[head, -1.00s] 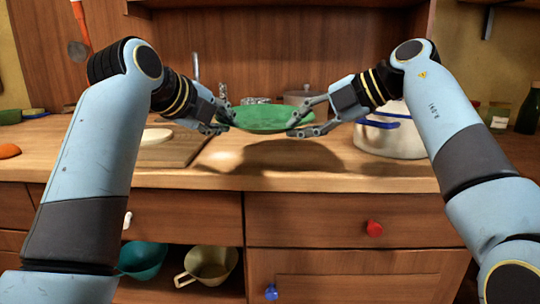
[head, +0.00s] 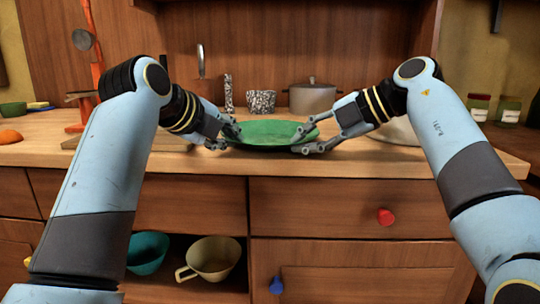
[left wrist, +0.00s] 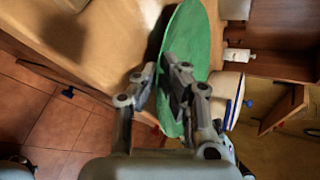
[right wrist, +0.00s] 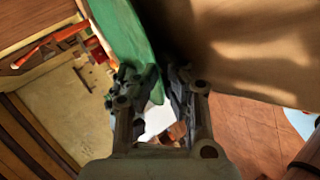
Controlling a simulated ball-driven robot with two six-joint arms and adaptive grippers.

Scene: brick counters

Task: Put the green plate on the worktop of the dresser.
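The green plate (head: 268,134) is held level and low over the wooden dresser worktop (head: 370,162), near its middle. Whether its underside touches the wood is hidden. My left gripper (head: 226,138) has its fingers above and below the plate's left rim. My right gripper (head: 303,142) holds the right rim the same way. The plate also shows between the fingers in the left wrist view (left wrist: 190,45) and in the right wrist view (right wrist: 122,32), with a dark shadow beside it.
A grey lidded pot (head: 312,98), a speckled cup (head: 261,101) and a speckled cylinder (head: 228,93) stand behind the plate. A white pot (head: 398,133) is partly hidden by my right arm. Below are drawers and an open shelf with a teal bowl (head: 147,253) and a beige cup (head: 210,258).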

